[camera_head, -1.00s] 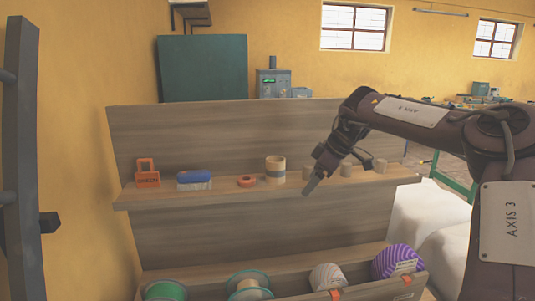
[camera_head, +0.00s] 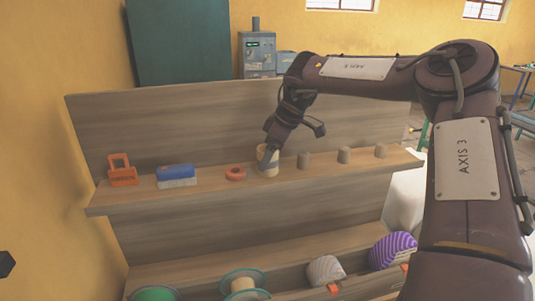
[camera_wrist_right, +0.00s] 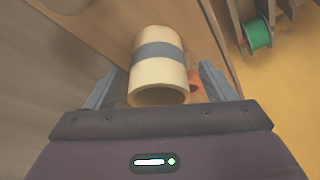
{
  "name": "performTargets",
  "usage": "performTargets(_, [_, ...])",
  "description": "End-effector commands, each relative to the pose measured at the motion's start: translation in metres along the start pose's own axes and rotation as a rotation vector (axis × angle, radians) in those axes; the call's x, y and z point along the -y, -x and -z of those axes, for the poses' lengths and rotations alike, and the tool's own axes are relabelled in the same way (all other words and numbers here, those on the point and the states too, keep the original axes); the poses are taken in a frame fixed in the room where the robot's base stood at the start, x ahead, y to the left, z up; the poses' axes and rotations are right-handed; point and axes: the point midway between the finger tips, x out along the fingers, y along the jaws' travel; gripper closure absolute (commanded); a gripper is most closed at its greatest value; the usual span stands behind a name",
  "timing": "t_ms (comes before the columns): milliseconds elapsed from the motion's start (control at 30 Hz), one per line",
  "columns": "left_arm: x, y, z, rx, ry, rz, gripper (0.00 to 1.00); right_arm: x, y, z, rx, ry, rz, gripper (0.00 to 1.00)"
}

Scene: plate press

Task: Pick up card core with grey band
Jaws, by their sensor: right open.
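The card core (camera_head: 262,155) is a cream tube with a grey band, upright on the upper shelf and partly hidden behind my right gripper (camera_head: 268,160) in the head view. In the right wrist view the card core (camera_wrist_right: 158,62) stands between the two open fingers of my right gripper (camera_wrist_right: 160,85), with a gap on each side. Its open end faces the camera. My left gripper is not identifiable in these views.
On the shelf (camera_head: 205,192), an orange ring (camera_head: 235,173), a blue-and-grey block (camera_head: 176,175) and an orange holder (camera_head: 121,170) stand left of the core. Spools and a purple striped ball (camera_head: 392,248) sit on the lower shelf.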

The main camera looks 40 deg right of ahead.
Motion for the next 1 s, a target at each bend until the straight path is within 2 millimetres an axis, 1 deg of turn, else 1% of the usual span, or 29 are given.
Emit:
performTargets(33, [0.001,0.009,0.002,-0.002,0.000,0.001,0.64,0.000,-0.004,0.001,0.003,-0.001,0.003,0.23])
performTargets(100, [0.001,0.011,0.004,-0.006,0.000,0.001,0.64,0.000,-0.013,0.001,0.001,0.000,0.002,0.23])
performTargets(200, [0.001,0.013,0.007,-0.010,0.000,0.001,0.64,0.000,-0.020,0.000,0.000,0.000,0.000,0.23])
performTargets(400, [0.001,0.011,0.009,-0.013,0.000,0.001,0.64,0.000,-0.022,0.001,-0.002,0.000,-0.001,0.23])
performTargets(433, [0.001,0.011,0.009,-0.013,0.000,0.001,0.64,0.000,-0.022,0.000,-0.002,0.000,-0.001,0.24])
performTargets(700, [0.001,0.011,0.008,-0.011,0.000,0.000,0.64,0.000,-0.022,0.000,-0.001,0.001,-0.001,0.59])
performTargets(800, [0.000,0.011,0.008,-0.011,0.000,-0.001,0.64,0.000,-0.021,0.001,-0.001,0.001,-0.001,0.71])
performTargets(1000, [-0.002,0.011,0.007,-0.010,-0.001,-0.002,0.64,0.000,-0.021,0.001,-0.001,0.001,-0.001,0.71])
